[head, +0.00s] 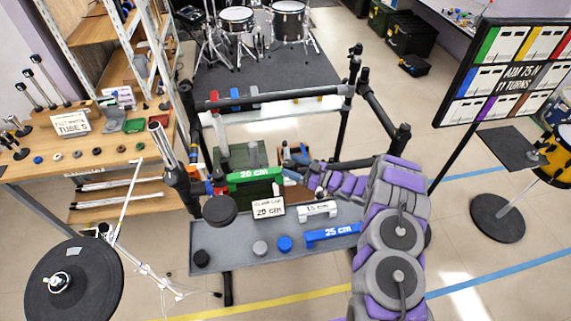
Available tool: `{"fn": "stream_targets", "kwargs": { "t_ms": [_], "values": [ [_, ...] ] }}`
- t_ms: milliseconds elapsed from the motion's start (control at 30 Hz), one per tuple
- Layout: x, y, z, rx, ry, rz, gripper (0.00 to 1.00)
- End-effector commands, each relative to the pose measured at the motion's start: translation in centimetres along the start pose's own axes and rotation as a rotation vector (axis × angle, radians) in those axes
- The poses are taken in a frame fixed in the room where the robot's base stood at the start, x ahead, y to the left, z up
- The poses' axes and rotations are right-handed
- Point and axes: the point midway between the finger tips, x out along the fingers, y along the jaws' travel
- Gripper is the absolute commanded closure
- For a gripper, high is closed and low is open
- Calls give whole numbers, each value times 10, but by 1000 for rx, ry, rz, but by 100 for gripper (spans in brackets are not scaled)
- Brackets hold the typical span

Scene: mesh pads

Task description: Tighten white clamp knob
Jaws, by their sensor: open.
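A black drum rack stands in the middle of the head view. Its upper crossbar (290,101) carries small blue (213,97), red (235,95) and pale whitish (254,92) clamp parts. The pale one is the likeliest white clamp knob, but it is too small to tell whether it is tight. My arm reaches in from the lower right. My gripper (296,160) is open and small in view, below and to the right of that pale part and apart from it.
A wooden bench (100,160) stands left, a cymbal (75,280) lower left, and a signboard (507,72) right.

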Motion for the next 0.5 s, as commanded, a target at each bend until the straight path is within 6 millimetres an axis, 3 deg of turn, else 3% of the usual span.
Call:
{"fn": "stream_targets", "kwargs": {
  "t_ms": [200, 500],
  "values": [
    [28, 0, 1, -1, -1, -1, 31],
    [35, 1, -1, -1, 1, 1, 31]
  ]
}}
